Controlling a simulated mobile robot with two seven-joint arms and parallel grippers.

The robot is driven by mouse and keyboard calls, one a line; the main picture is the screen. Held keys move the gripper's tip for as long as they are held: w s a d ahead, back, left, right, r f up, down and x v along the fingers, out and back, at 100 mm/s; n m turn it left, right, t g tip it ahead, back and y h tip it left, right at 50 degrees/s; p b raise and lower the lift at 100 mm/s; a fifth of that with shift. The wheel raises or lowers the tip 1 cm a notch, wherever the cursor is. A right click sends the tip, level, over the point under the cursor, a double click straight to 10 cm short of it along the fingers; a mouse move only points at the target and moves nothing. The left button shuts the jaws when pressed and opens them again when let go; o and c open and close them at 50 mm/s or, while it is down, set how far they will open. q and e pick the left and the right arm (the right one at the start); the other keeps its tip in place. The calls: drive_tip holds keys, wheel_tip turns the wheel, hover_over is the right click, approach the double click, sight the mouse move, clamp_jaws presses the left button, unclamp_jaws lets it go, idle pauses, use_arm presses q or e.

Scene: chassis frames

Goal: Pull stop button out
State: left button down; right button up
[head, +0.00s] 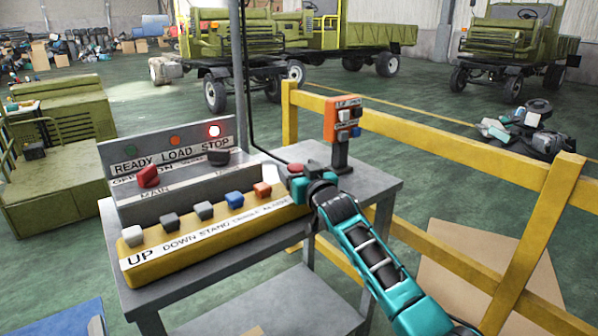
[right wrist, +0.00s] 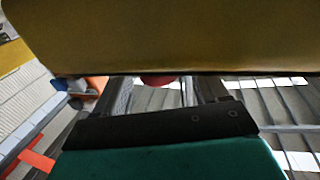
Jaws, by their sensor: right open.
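A red button (head: 296,168) sits at the right end of the yellow control box (head: 165,265) on the grey table. My right gripper (head: 299,186) is right at that end, close against the button. In the right wrist view the yellow box (right wrist: 160,35) fills the top, and a bit of the red button (right wrist: 158,80) shows below its edge between my two spread fingers (right wrist: 160,92). The gripper is open; I cannot tell whether a finger touches the button. The rest of the button is hidden. My left gripper is not in view.
The grey panel (head: 180,180) behind carries a lit red STOP lamp (head: 214,131) and switches. An orange button post (head: 343,118) stands at the table's (head: 385,182) back right. A yellow railing (head: 430,135) runs just beyond; a grey pole rises behind the panel.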

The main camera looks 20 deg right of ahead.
clamp_jaws()
idle(0.7)
